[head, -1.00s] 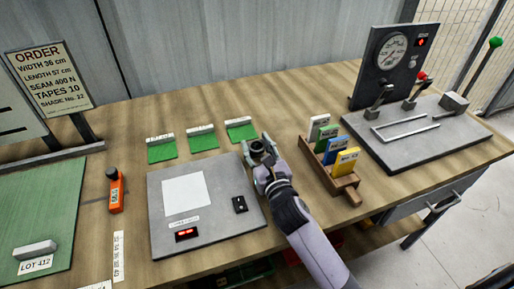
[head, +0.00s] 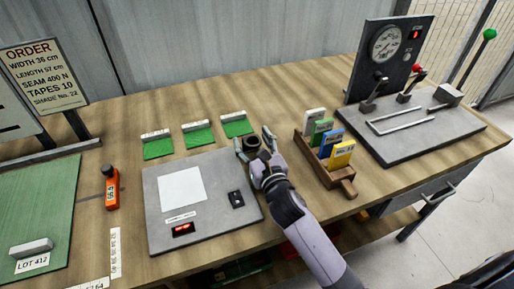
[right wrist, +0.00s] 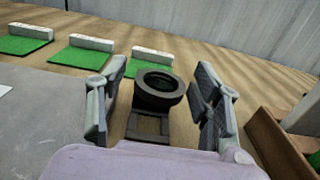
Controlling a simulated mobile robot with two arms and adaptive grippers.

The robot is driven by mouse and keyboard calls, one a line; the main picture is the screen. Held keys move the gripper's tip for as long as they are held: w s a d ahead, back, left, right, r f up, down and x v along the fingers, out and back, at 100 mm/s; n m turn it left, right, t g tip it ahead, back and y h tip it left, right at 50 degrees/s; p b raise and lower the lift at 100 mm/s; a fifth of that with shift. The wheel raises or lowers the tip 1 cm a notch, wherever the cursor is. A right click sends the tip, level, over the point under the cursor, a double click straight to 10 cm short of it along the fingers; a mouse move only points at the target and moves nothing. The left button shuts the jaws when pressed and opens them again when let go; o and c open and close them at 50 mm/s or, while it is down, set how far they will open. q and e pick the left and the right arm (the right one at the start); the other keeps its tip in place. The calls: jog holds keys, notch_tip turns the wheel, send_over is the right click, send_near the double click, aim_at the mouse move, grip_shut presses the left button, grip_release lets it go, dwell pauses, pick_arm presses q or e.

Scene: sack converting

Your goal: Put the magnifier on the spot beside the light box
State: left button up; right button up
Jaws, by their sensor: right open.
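The magnifier (right wrist: 158,90), a small dark round lens on a square frame, stands on the wooden table just right of the light box's far right corner. It also shows in the head view (head: 253,143). My right gripper (head: 256,147) is open around it, one finger on each side, with gaps between fingers and magnifier in the right wrist view (right wrist: 158,100). The light box (head: 160,215) is a grey flat panel with a white square and red display. Any marked spot is not distinguishable. My left gripper is out of view.
Green swatches with white blocks (head: 198,134) lie behind the light box. A wooden rack (head: 318,172) with coloured cards stands right of my right gripper. An orange tool (head: 111,188) lies left of the light box. A gauge machine (head: 410,125) stands at the far right.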

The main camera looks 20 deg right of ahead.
jog(key=s, duration=0.5)
jog(key=s+b, duration=0.1)
jog(key=s, duration=0.4)
jog(key=shift+s+d, duration=0.2)
jog(key=shift+s, duration=0.15)
jog(key=shift+s+r, duration=0.1)
jog(key=shift+s, duration=0.6)
